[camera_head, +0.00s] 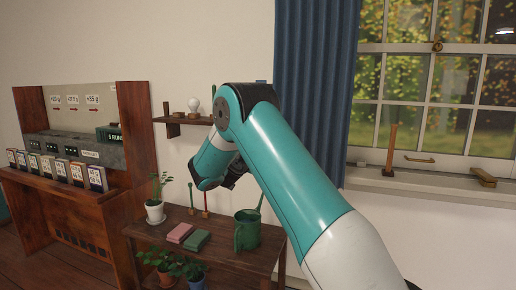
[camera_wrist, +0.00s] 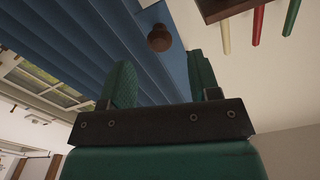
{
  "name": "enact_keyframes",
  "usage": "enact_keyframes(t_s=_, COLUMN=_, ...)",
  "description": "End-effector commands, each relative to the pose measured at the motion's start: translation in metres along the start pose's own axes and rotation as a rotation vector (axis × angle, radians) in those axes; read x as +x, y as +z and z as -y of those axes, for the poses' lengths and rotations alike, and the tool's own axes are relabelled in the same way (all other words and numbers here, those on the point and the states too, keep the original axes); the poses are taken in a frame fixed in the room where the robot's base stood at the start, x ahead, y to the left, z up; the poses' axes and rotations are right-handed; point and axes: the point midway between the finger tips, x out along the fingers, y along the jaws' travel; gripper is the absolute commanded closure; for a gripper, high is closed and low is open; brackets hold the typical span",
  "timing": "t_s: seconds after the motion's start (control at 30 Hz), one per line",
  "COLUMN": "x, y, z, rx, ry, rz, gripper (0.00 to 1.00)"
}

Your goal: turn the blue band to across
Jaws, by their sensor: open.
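Cream (camera_wrist: 223,36), red (camera_wrist: 257,24) and green (camera_wrist: 291,16) sticks join a dark ledge (camera_wrist: 228,8) at the upper right. In the head view my arm hides most of the gripper.
A low table (camera_head: 220,262) holds a green watering can (camera_head: 246,235), a potted plant (camera_head: 155,212), pink (camera_head: 180,233) and green (camera_head: 197,241) blocks and upright sticks. A wall shelf (camera_head: 183,120) carries a bulb (camera_head: 193,105). The window sill (camera_head: 430,188) is at right.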

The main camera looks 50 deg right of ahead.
Motion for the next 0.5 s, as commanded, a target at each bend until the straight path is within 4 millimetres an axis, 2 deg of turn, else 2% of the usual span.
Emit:
enact_keyframes(t_s=0.03, x=0.012, y=-0.002, z=-0.001, rx=0.001, ry=0.004, rz=-0.002, gripper=0.44)
enact_keyframes(t_s=0.2, x=0.041, y=-0.001, z=-0.001, rx=0.001, ry=0.003, rz=0.0, gripper=0.44)
enact_keyframes(t_s=0.33, x=0.053, y=0.0, z=-0.001, rx=0.0, ry=0.001, rz=0.001, gripper=0.44)
enact_keyframes(t_s=0.5, x=0.059, y=0.0, z=0.0, rx=-0.001, ry=0.0, rz=0.0, gripper=0.44)
